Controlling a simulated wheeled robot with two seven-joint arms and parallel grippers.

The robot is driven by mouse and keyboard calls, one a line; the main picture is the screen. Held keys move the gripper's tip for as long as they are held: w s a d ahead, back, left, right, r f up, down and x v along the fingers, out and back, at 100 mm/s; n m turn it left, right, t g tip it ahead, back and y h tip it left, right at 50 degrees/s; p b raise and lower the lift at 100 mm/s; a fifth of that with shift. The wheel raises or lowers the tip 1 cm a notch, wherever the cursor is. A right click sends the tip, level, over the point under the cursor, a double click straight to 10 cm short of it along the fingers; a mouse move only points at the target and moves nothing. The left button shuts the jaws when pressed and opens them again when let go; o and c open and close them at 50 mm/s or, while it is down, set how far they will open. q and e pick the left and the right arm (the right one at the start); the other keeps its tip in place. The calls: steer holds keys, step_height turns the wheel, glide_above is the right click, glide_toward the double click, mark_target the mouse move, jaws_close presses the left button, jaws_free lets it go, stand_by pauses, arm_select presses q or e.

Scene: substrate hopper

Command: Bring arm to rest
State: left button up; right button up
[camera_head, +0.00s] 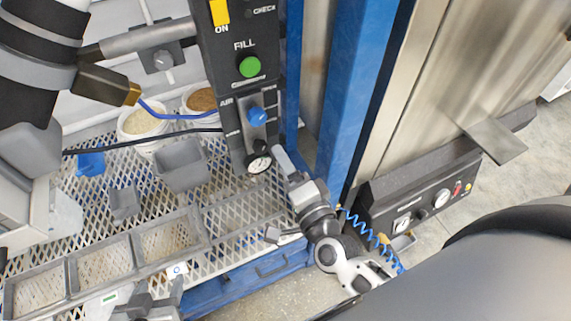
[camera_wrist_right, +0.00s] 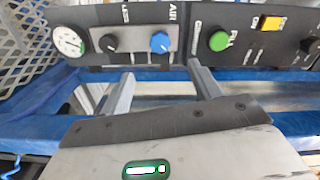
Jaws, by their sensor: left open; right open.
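My right gripper (camera_head: 281,200) is open and empty beside the lower end of the black control panel (camera_head: 239,72). In the right wrist view its two fingers (camera_wrist_right: 162,88) stand apart, with nothing between them, in front of the panel's lower edge. The panel carries a green FILL button (camera_head: 249,67), a blue AIR knob (camera_head: 257,116) and a round gauge (camera_head: 258,163). My left gripper (camera_head: 158,294) is open at the bottom edge, near the grey divided frame; its lower part is cut off.
A perforated metal deck (camera_head: 235,205) holds grey cups (camera_head: 181,165), white tubs of substrate (camera_head: 140,122) and a grey divided frame (camera_head: 139,248).

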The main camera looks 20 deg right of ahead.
steer(key=s+f+n+g+y, duration=0.2)
steer(key=s+f+n+g, duration=0.5)
steer(key=n, duration=1)
step_height(320, 180, down, 3)
steer(key=shift+s+a+f+n+g, duration=0.1)
steer(key=shift+s+a+n+g, duration=0.3)
steer(key=shift+s, duration=0.85)
